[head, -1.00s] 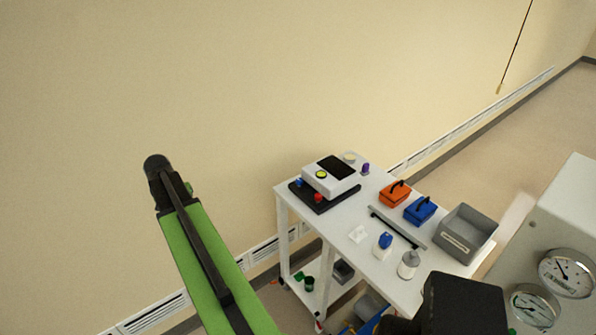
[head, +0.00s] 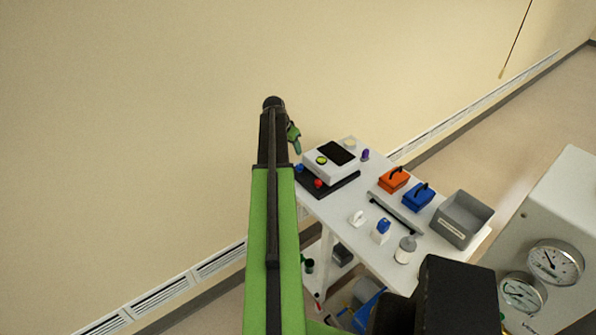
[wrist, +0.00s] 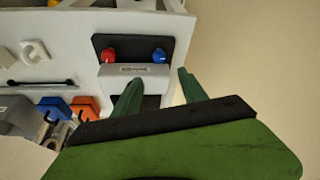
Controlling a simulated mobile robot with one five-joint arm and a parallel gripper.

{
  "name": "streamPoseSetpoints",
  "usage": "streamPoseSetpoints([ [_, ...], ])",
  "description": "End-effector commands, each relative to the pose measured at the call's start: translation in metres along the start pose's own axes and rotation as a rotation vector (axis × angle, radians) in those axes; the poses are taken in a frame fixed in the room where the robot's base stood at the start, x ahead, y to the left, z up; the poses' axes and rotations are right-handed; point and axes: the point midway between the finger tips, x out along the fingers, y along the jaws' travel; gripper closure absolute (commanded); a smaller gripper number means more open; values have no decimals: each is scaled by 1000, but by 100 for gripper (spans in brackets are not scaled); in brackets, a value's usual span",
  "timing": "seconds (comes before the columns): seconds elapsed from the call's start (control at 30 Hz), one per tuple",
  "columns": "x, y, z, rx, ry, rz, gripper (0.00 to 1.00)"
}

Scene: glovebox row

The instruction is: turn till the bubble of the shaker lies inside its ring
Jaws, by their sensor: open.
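The shaker (head: 345,172) is a white box with a dark top panel on a black base, at the far left end of the white table. A round yellow-green bubble level (head: 322,160) sits on its top; where the bubble lies in its ring is too small to tell. A red knob (head: 318,183) and a blue knob (head: 299,169) stand on the base. In the wrist view the red knob (wrist: 108,53) and blue knob (wrist: 158,55) show beyond the labelled white edge. My gripper (wrist: 161,90) is open and empty; its left finger hides part of the shaker.
The table (head: 340,205) also carries an orange box (head: 393,180), a blue box (head: 418,197), a grey bin (head: 464,218), a black bar (head: 394,216) and small bottles. A cabinet with gauges (head: 556,262) stands at right. The wall is behind the table.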

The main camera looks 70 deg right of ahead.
Motion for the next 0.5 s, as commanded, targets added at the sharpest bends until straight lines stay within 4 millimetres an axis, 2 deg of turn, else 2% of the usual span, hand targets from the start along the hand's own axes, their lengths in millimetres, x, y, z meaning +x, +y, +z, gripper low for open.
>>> streamPoseSetpoints([
  [0.03, 22, 0, 3, 1, 0, 0, 50],
  [0.5, 123, 0, 3, 1, -1, 0, 50],
])
